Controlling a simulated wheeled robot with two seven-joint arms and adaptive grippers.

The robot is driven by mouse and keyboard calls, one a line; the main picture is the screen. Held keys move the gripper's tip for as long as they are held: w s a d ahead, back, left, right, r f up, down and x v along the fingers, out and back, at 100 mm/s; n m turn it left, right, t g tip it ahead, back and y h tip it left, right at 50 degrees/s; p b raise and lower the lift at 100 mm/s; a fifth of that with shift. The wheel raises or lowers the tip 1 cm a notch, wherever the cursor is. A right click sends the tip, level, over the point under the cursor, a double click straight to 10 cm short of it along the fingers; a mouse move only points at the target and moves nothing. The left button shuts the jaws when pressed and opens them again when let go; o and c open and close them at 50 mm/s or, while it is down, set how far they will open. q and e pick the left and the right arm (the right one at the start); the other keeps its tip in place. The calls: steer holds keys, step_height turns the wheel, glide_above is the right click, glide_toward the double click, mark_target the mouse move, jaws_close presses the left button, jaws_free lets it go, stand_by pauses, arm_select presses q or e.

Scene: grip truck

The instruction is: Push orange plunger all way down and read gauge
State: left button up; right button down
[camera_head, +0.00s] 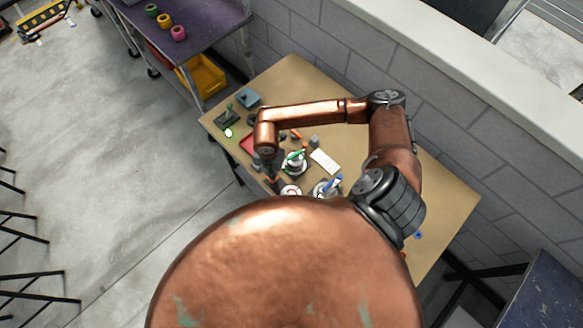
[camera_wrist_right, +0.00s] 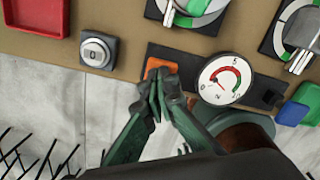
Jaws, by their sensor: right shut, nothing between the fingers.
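The orange plunger (camera_wrist_right: 160,65) shows in the right wrist view as an orange block top on a dark base plate. My right gripper (camera_wrist_right: 160,88) is shut and empty, its dark green fingertips over the plunger's near edge. I cannot tell whether they touch it or how far down it is. The round white gauge (camera_wrist_right: 228,78) with a red and green arc is just right of the plunger; its exact reading is too small to tell. In the head view the gauge (camera_head: 291,191) stands near the table's front edge, beside my right gripper (camera_head: 271,176). My left gripper is out of view.
A counter button (camera_wrist_right: 97,53) marked 0 and a red tray (camera_wrist_right: 37,14) lie left of the plunger. Round dials (camera_wrist_right: 187,10) stand behind. Green (camera_wrist_right: 291,113) and blue (camera_wrist_right: 307,94) blocks are at the right. The wooden table (camera_head: 445,190) meets a grey brick wall.

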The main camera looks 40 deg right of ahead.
steer(key=shift+r, duration=0.1)
stand_by(0.4)
steer(key=shift+r+p, duration=1.55)
steer(key=shift+r, duration=0.5)
step_height(320, 180, up, 5)
steer(key=p, duration=0.3)
